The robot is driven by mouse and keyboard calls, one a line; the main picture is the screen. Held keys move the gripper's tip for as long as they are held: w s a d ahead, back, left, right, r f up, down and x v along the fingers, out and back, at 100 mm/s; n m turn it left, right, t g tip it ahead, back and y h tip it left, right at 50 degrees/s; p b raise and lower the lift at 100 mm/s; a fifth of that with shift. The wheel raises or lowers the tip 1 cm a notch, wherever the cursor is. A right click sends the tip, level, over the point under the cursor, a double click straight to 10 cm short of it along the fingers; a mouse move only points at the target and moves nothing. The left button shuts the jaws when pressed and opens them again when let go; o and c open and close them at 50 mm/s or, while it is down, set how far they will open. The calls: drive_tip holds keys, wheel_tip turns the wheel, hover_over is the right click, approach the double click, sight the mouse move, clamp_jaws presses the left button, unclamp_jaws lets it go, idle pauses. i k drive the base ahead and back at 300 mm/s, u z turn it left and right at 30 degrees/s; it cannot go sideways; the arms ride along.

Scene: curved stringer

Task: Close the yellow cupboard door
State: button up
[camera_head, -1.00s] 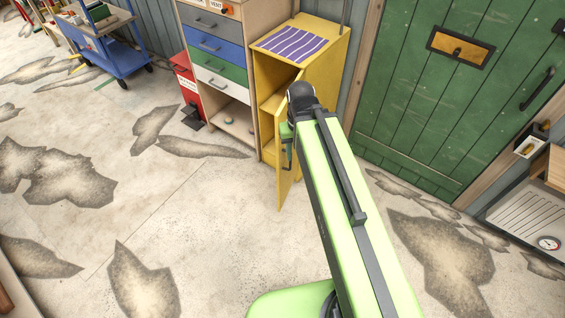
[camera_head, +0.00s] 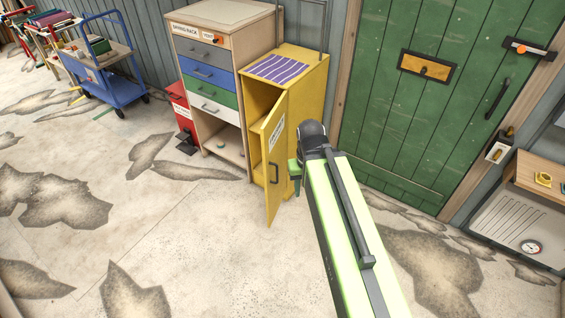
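The yellow cupboard (camera_head: 310,98) stands against the wall, with a purple striped mat on its top. Its yellow door (camera_head: 276,148) is ajar and sticks out from the right front edge, with the dark interior showing to its left. The door's outer face carries a white label and a dark handle (camera_head: 273,174) near its free edge. My gripper (camera_head: 294,178) is at the end of my green arm, just right of the door's outer face in the picture. Whether it touches the door is unclear. Its fingers are small and partly hidden, so their opening cannot be told.
A drawer cabinet (camera_head: 213,72) stands directly left of the cupboard, with a red bin (camera_head: 180,112) beside it. A blue trolley (camera_head: 112,85) is further left. A green door (camera_head: 400,110) and a sink (camera_head: 515,222) are at the right. The floor in front is clear.

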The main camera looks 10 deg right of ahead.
sight(273, 132)
drive_tip(key=i, duration=0.85)
drive_tip(key=u, duration=5)
drive_tip(key=i, duration=0.1)
drive_tip(key=z, duration=3.15)
drive_tip(key=k, duration=1.05)
drive_tip(key=z, duration=0.25)
drive_tip(key=i, duration=0.8)
drive_tip(key=u, duration=0.1)
